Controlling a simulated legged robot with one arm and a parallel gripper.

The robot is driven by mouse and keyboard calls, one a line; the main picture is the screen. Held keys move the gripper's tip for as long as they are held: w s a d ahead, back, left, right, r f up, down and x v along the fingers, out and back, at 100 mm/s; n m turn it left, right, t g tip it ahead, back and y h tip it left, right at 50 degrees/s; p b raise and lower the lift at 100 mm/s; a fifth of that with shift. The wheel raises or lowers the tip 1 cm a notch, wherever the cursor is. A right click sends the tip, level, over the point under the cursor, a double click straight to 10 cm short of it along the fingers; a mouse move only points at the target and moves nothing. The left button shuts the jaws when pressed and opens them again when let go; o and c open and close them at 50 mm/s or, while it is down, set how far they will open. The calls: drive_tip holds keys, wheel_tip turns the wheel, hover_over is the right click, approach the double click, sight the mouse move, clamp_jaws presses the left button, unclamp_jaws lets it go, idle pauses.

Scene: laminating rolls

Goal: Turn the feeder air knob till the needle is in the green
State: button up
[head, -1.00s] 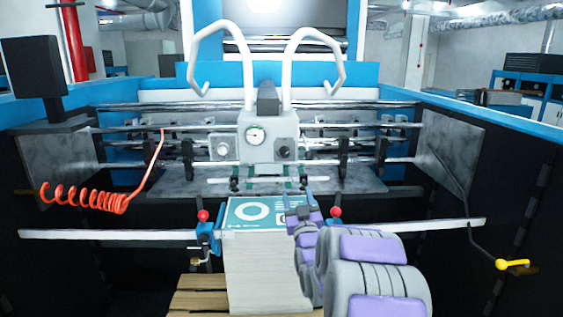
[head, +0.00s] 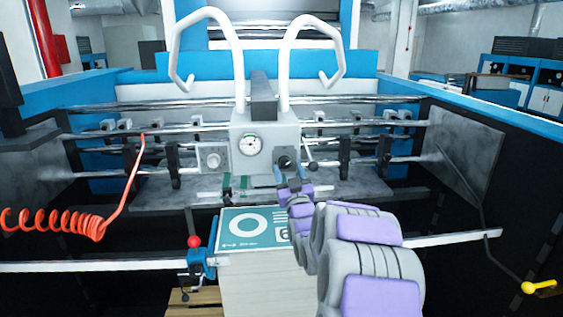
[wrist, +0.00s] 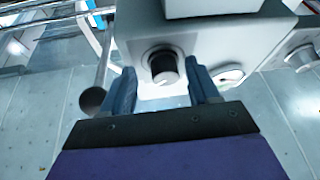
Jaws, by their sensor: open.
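The grey feeder head box (head: 265,128) carries a round white gauge (head: 249,145) in its middle. The gauge shows partly in the wrist view (wrist: 230,75); its needle is too small to read. A black knob (head: 285,162) is on the box right of the gauge, and a pale knob (head: 212,160) is on the left.
A black ball-ended lever (wrist: 92,98) is close outside one finger; it stands right of the knob in the head view (head: 310,155). Two white hoses (head: 234,65) rise above the box. A printed sheet stack (head: 250,228) lies below. A coiled red hose (head: 60,222) hangs left.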

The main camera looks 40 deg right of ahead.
drive_tip(key=shift+w+r, duration=0.25)
drive_tip(key=shift+a+r, duration=0.15)
drive_tip(key=shift+a, duration=0.3)
drive_tip(key=shift+d, duration=0.35)
drive_tip(key=c, duration=0.7)
drive_tip(key=shift+a, duration=0.1)
drive_tip(key=c, duration=0.3)
